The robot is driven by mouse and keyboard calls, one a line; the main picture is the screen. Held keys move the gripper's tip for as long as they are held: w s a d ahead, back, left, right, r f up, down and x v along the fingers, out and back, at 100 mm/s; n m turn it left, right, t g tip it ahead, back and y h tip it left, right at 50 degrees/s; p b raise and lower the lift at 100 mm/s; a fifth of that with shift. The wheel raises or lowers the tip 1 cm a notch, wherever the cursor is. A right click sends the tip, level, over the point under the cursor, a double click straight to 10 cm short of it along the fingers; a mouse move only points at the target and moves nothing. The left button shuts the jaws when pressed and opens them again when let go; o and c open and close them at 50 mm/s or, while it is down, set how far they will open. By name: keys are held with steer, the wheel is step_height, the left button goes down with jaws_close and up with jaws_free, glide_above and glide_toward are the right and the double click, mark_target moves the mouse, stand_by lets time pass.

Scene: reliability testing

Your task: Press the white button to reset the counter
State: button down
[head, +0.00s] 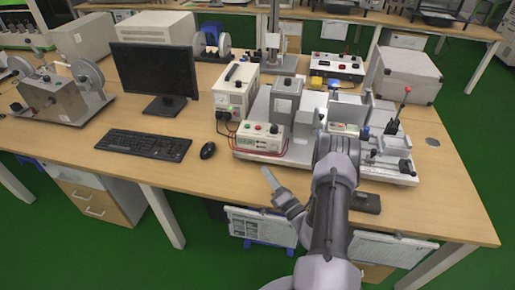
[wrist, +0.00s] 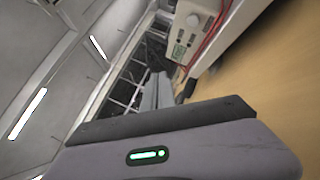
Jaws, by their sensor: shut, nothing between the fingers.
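The counter (head: 259,140) is a small white box with a display and several small coloured knobs or buttons on top, at the front left of a test rig. It also shows sideways at the top of the wrist view (wrist: 196,22). I cannot pick out the white button for certain in either view. My gripper (head: 265,170) is in front of the counter, near the table's front edge, with its fingers pointing up and left. Its fingers (wrist: 158,78) are together and empty in the wrist view, apart from the counter.
The wooden table (head: 225,178) has bare room left of my gripper. A mouse (head: 208,150), keyboard (head: 143,145) and monitor (head: 155,75) stand to the left. Red wires run along the counter. The rig's lever (head: 405,98) rises at the right. A dark block (head: 367,203) lies right of my arm.

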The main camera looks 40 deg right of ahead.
mark_target(274, 147)
steer(key=shift+s+d+f+m+h, duration=0.3)
steer(key=shift+f+m+h, duration=0.1)
steer(key=shift+h, duration=0.2)
steer(key=shift+w+d, duration=0.1)
steer(key=w+d+b, duration=0.2)
steer(key=w+d, duration=0.3)
steer(key=shift+d+f, duration=0.1)
steer(key=shift+d, duration=0.1)
steer(key=shift+w+d, duration=0.35)
steer(key=shift+d, duration=0.15)
steer(key=shift+d+b, duration=0.1)
steer(key=shift+b, duration=0.25)
stand_by(1.0)
steer(key=shift+w+d, duration=0.2)
steer(key=shift+w, duration=0.05)
